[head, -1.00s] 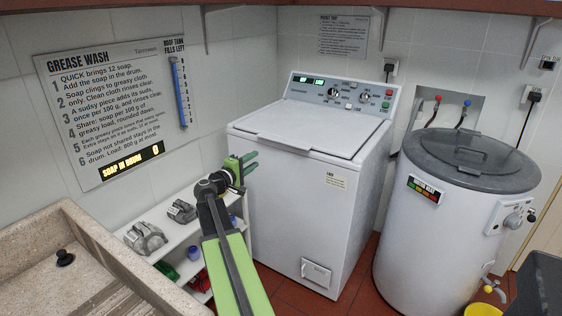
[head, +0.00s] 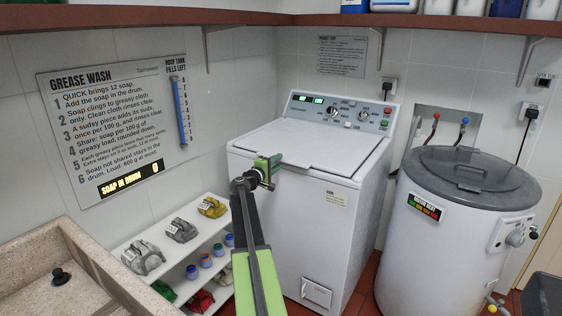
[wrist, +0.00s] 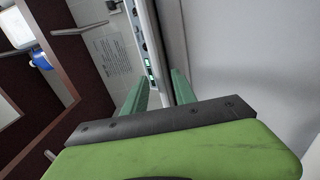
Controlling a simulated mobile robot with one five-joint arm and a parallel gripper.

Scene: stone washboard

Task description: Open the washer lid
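The white top-loading washer (head: 320,215) stands in the middle of the head view. Its flat lid (head: 312,143) lies shut, and a handle lip runs along the lid's front edge. My gripper (head: 273,171) is at the left part of that front edge, level with the lid. In the wrist view its two green fingers (wrist: 161,90) are apart, pointing toward the washer. The pale lid edge (wrist: 172,45) appears between or just beyond them. I cannot tell whether either finger touches it.
A grey-lidded round tank (head: 455,240) stands to the right. A shelf unit (head: 172,258) with cloths and small jars is at the left, beside a stone sink (head: 95,245). The washer's control panel (head: 340,112) rises behind the lid. A brown shelf (head: 300,20) runs above.

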